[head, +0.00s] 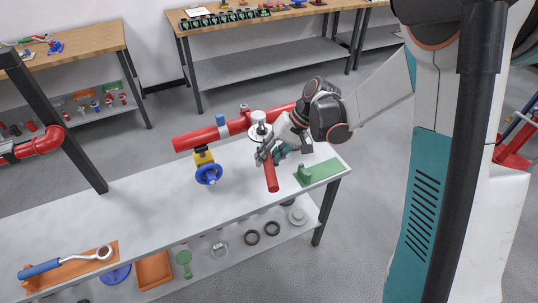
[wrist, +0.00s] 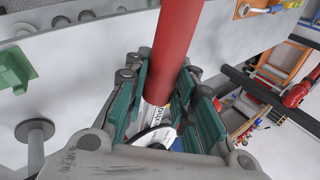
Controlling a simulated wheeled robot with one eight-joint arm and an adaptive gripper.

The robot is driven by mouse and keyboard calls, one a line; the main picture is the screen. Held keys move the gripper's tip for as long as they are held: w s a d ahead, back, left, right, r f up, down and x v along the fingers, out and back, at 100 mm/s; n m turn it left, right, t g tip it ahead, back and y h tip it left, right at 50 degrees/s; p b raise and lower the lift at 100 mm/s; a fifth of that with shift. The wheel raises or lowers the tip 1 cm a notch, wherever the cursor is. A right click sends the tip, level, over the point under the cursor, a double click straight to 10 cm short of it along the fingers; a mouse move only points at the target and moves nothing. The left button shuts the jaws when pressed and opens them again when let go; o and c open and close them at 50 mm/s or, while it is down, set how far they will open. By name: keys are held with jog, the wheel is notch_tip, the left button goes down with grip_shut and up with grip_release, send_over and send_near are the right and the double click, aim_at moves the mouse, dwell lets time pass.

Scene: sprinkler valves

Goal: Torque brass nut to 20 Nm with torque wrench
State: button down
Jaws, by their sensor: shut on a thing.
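A torque wrench (head: 62,264) with a blue handle and a round silver head lies on an orange holder at the front left of the bench. A yellow brass-coloured fitting (head: 203,158) sits under the red pipe assembly (head: 205,137), above a blue handwheel (head: 209,174); I cannot make out a separate nut. My gripper (head: 271,153) is at the right part of the bench, beside the pipe assembly. In the wrist view its green-padded fingers (wrist: 164,110) are closed around a red tube (wrist: 178,45) with a white label. The tube's gripped end is partly hidden.
A green fixture (head: 318,173) stands at the bench's right end. The shelf below holds black rings (head: 252,237), a green piece and an orange tray (head: 153,270). The bench top (head: 130,213) between wrench and handwheel is clear. Other workbenches stand behind.

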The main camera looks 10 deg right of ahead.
jog(key=a+m+t, duration=0.2)
jog(key=a+m, duration=0.1)
jog(key=a, duration=0.3)
jog(key=shift+w+m+p, duration=0.3)
jog(key=shift+w+p, duration=0.05)
jog(key=shift+w, duration=0.1)
dwell(0.4)
